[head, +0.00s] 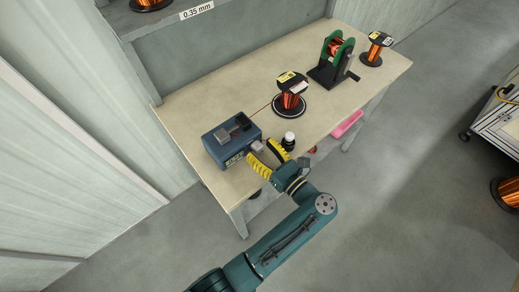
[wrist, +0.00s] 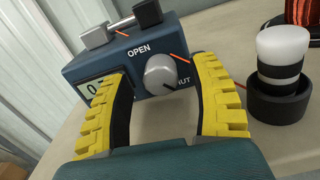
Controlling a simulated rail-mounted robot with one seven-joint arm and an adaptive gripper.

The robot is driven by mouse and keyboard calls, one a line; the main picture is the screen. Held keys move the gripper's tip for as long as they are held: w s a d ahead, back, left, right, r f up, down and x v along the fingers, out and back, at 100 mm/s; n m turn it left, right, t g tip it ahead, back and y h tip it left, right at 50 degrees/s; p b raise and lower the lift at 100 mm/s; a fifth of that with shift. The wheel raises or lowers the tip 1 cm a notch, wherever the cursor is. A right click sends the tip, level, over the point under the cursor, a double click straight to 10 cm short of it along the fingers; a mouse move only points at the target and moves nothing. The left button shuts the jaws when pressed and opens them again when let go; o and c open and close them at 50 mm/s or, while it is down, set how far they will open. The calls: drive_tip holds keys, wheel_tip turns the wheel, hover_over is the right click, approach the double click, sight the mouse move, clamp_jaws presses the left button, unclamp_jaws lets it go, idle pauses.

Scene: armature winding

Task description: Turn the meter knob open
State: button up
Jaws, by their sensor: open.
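The meter is a blue box (head: 222,152) at the left part of the bench; it also fills the upper middle of the wrist view (wrist: 190,45). Its front has a digital display (wrist: 94,88), the label OPEN above and a partly hidden SHUT label at lower right. The round grey knob (wrist: 160,75) sits between them, its dark mark pointing to the lower right, towards SHUT. My gripper (wrist: 164,68) is open, with a yellow-padded finger on each side of the knob; a gap shows at the left, and contact cannot be told. In the head view my gripper (head: 262,153) is at the meter's front.
A white-capped bottle (wrist: 282,60) in a black holder stands close to the right finger. A copper wire spool (head: 290,97), a green winding stand (head: 335,55) and another spool (head: 375,50) are further right on the bench (head: 205,100). An orange wire runs to the meter.

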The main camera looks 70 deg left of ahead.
drive_tip(key=shift+s+a, duration=0.15)
drive_tip(key=shift+a, duration=0.25)
clamp_jaws()
drive_tip(key=shift+r, duration=0.1)
drive_tip(key=n+p, duration=0.2)
drive_tip(key=shift+r+n, duration=0.1)
drive_tip(key=shift+n, duration=0.3)
drive_tip(key=n+p, duration=0.1)
drive_tip(key=n, duration=0.3)
drive_tip(key=shift+n, duration=0.3)
idle(0.5)
